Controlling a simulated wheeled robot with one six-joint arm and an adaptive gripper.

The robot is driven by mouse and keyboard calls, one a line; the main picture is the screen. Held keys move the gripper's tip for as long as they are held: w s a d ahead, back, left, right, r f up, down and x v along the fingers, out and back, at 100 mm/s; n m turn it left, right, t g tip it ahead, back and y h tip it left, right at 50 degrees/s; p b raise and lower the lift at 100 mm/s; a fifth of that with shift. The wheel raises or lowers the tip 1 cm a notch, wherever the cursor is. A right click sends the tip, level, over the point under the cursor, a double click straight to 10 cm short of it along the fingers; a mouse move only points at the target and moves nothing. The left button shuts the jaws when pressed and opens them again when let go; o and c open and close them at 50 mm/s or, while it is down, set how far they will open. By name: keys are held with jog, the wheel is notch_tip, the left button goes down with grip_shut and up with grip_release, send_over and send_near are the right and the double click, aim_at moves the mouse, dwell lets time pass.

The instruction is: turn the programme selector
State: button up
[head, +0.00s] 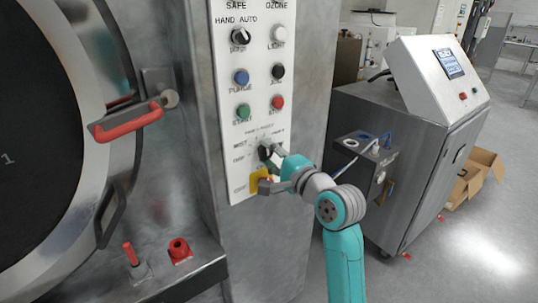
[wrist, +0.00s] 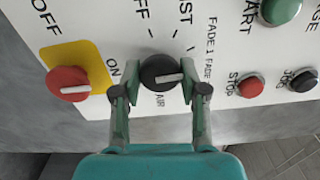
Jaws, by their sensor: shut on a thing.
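The programme selector is a round black knob (wrist: 162,72) with a white pointer bar, on the white control panel (head: 257,75). In the wrist view the bar lies nearly level across the picture, its right end slightly higher. Printed labels, including MIST and FADE 1, surround the knob. My gripper (wrist: 160,92) has one finger on each side of the knob and is shut on it. In the head view my gripper (head: 272,162) reaches the lower part of the panel from the right and partly hides the selector.
A red rotary switch (wrist: 68,83) on a yellow plate sits close beside my gripper's left finger. Green, red (wrist: 250,86) and black (wrist: 303,81) buttons lie to the right. In the head view a red door handle (head: 127,123) is left and a steel cabinet (head: 425,130) right.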

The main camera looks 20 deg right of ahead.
jog(key=shift+m, duration=2.4)
jog(key=o, duration=1.1)
jog(key=v, duration=1.2)
jog(key=shift+f, duration=0.1)
